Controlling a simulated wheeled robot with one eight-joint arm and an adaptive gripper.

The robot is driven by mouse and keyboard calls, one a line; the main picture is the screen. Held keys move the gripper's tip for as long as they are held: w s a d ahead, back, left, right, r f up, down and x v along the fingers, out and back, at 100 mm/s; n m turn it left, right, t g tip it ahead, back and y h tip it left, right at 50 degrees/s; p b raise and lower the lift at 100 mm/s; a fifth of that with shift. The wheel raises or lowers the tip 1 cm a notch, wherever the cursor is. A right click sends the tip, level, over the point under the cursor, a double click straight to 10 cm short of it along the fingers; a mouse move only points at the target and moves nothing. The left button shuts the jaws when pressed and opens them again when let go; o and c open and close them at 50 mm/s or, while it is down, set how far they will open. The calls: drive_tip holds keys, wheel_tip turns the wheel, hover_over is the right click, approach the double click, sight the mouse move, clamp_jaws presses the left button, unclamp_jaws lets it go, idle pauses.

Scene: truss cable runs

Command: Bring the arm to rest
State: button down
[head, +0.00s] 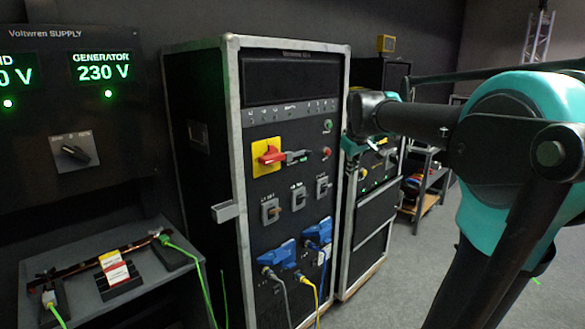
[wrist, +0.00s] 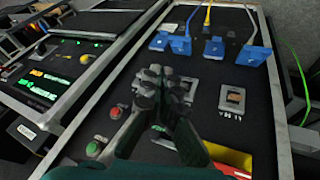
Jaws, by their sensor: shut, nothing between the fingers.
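My gripper (wrist: 163,80) shows in the middle of the wrist view, its dark fingers together and empty in front of the black cabinet panel (wrist: 205,65). The fingertips overlap the row of small grey switches in that view; I cannot tell whether they touch anything. In the head view my arm reaches in from the right, with its dark and teal end by the right frame edge of the cabinet (head: 231,130). The fingers are hard to make out there. A red rotary switch on a yellow plate (head: 267,156) is on the panel.
Blue connectors (head: 278,255) with cables stick out low on the cabinet. A supply panel (head: 75,110) reading 230 V and a grey shelf with a copper bar (head: 105,262) stand at left. A second rack (head: 372,205) stands behind. Grey floor (head: 400,270) is open at right.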

drive_tip(key=s+f+m+g, duration=0.1)
drive_tip(key=s+f+m, duration=0.5)
drive_tip(key=s+f, duration=2.1)
wheel_tip(320, 180, down, 3)
drive_tip(key=shift+s+d+g+y, duration=0.2)
drive_tip(key=shift+s+g+y, duration=0.1)
drive_tip(key=shift+g, duration=0.1)
drive_tip(key=shift+w, duration=0.1)
